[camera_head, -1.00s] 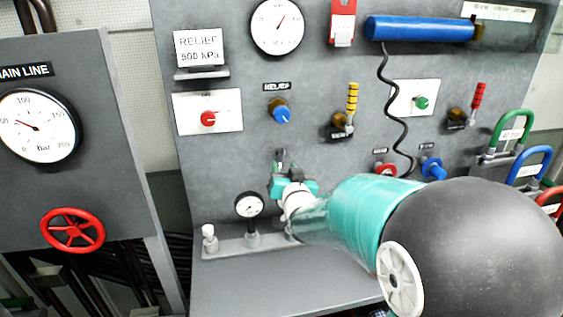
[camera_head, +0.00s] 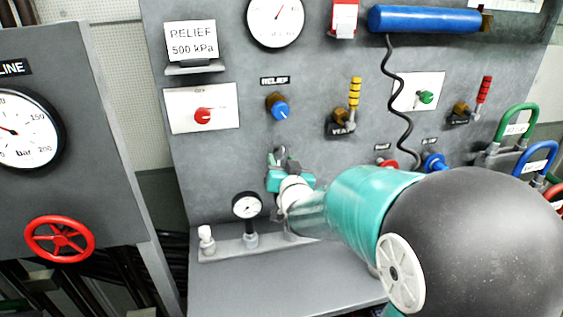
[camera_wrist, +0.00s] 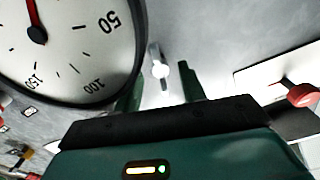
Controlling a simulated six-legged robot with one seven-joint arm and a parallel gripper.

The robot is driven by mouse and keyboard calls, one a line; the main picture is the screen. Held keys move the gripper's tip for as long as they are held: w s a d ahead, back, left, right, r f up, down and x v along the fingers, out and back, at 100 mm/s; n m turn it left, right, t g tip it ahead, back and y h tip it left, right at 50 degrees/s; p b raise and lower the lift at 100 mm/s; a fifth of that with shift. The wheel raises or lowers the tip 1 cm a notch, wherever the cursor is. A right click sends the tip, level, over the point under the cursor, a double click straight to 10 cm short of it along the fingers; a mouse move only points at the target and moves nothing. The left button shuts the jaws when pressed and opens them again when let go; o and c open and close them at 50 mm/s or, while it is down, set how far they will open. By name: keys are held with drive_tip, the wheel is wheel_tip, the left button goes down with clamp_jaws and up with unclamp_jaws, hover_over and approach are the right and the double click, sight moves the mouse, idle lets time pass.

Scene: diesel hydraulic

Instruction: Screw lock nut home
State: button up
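My gripper (camera_head: 281,162) is close to the panel, below the relief valve with its blue knob (camera_head: 281,111) and brass collar (camera_head: 274,101). In the wrist view my gripper (camera_wrist: 160,88) has its two green fingers apart. A small bright metal fitting (camera_wrist: 158,68) shows in the gap between them, with room on both sides. I cannot tell whether it is the lock nut or how deep it lies. No lock nut can be made out for certain in the head view, where my arm hides part of the panel.
A small gauge (camera_head: 247,206) and a white-capped fitting (camera_head: 206,239) stand on the ledge left of my wrist. A large gauge dial (camera_wrist: 62,45) lies close beside the fingers. A red knob (camera_wrist: 301,95) is on their other side. A red handwheel (camera_head: 60,239) is at left.

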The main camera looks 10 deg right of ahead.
drive_tip(key=shift+s+r, duration=0.1)
drive_tip(key=shift+s, duration=0.05)
drive_tip(key=c, duration=0.3)
clamp_jaws()
drive_tip(key=shift+m, duration=0.3)
drive_tip(key=m, duration=0.3)
drive_tip(key=shift+a+f+m, duration=0.1)
drive_tip(key=shift+m, duration=2.75)
drive_tip(key=shift+f+m, duration=0.1)
drive_tip(key=shift+m, duration=2.75)
